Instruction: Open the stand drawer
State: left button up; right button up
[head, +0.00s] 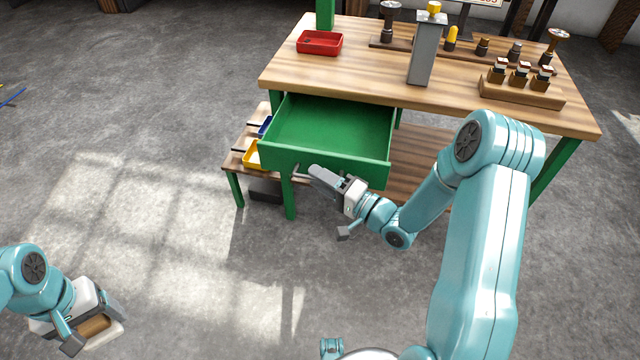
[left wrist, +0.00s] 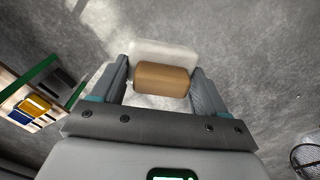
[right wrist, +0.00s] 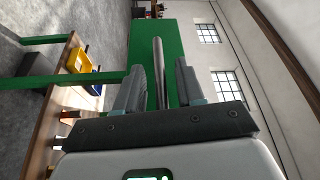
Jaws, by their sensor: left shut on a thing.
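The green stand drawer (head: 330,130) is pulled out from under the wooden bench top, and its green inside shows, empty. Its grey bar handle (right wrist: 159,72) is on the front panel. My right gripper (head: 318,178) is at the drawer front, by the handle. In the right wrist view, the right gripper (right wrist: 160,88) is open, with the bar between its fingers and a gap on each side. My left gripper (head: 97,318) is low at the left, far from the drawer. It is shut on a brown block with a white pad (left wrist: 163,78).
The bench (head: 440,90) carries a red tray (head: 320,43), a grey post (head: 424,55) and a wooden rack (head: 520,92) with several parts. A low side shelf (head: 235,160) with a yellow bin (head: 252,155) stands left of the drawer. The floor in front is clear.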

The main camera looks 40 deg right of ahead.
pick_arm(q)
jog(key=shift+r+p, duration=0.75)
jog(key=shift+r, duration=0.1)
pick_arm(e)
jog(key=v, duration=1.1)
jog(key=shift+s, duration=0.2)
jog(key=shift+d, duration=0.2)
